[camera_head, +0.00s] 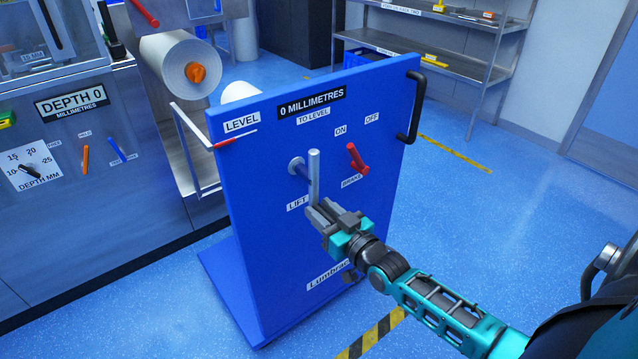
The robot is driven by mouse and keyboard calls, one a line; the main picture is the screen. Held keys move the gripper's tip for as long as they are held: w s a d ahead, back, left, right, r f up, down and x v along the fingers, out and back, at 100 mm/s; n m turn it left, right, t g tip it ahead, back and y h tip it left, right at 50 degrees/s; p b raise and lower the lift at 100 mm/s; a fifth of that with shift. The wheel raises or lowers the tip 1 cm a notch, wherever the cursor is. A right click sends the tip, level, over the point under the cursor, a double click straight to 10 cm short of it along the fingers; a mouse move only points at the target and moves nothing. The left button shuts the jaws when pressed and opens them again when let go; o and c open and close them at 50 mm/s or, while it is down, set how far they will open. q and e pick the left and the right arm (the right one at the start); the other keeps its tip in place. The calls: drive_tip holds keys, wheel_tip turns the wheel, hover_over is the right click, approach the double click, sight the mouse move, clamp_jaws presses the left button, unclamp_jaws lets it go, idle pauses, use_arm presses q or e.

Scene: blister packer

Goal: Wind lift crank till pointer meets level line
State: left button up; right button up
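The blue lift panel (270,240) stands in the middle of the view. Its lift crank (314,170) has a grey hub and a grey grip rod. My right gripper (321,207) is at the lower end of the rod; whether its fingers are closed on the rod is unclear. The red pointer (224,144) is at the panel's left edge and appears in line with the white level line (246,135) under the LEVEL label. The display (312,103) reads "0 MILLIMETRES", above "TO LEVEL". My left gripper is out of view.
A black handle (413,108) is on the panel's right edge. A grey machine (70,180) with film rolls (180,65) stands left. The floor to the right is open.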

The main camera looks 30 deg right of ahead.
drive_tip(key=shift+o, duration=1)
drive_tip(key=shift+a+f, duration=0.1)
drive_tip(key=shift+s+p, duration=0.6)
drive_tip(key=shift+s, duration=0.4)
drive_tip(key=s+p, duration=0.3)
drive_tip(key=s, duration=0.4)
drive_tip(key=shift+d, duration=0.35)
